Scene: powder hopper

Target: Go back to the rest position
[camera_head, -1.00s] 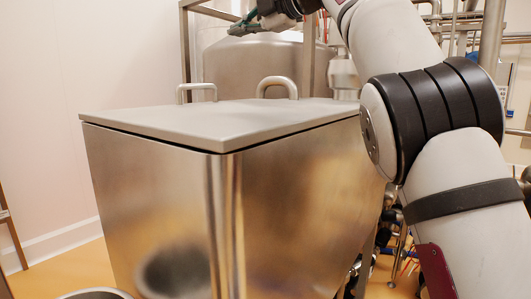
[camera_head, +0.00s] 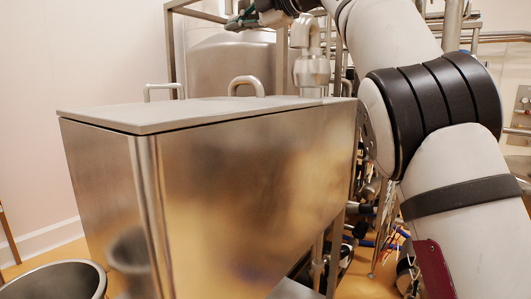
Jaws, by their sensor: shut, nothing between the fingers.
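My gripper (camera_head: 238,21) shows at the top of the head view, partly cut off by the upper edge. Its green fingers point left, are shut and hold nothing. It is above and behind the steel powder hopper (camera_head: 245,185), apart from its lid in the picture. The hopper's flat grey lid (camera_head: 190,113) lies closed on top. The lid has a left handle (camera_head: 163,88) and a right handle (camera_head: 245,83), both free of the gripper. My arm runs down the right side of the view.
A round steel vessel (camera_head: 230,65) and a pipe fitting (camera_head: 311,70) stand behind the hopper. An open round metal container (camera_head: 55,281) is at the lower left. Pipes, cables and a frame crowd the right. The pale wall (camera_head: 80,50) is at left.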

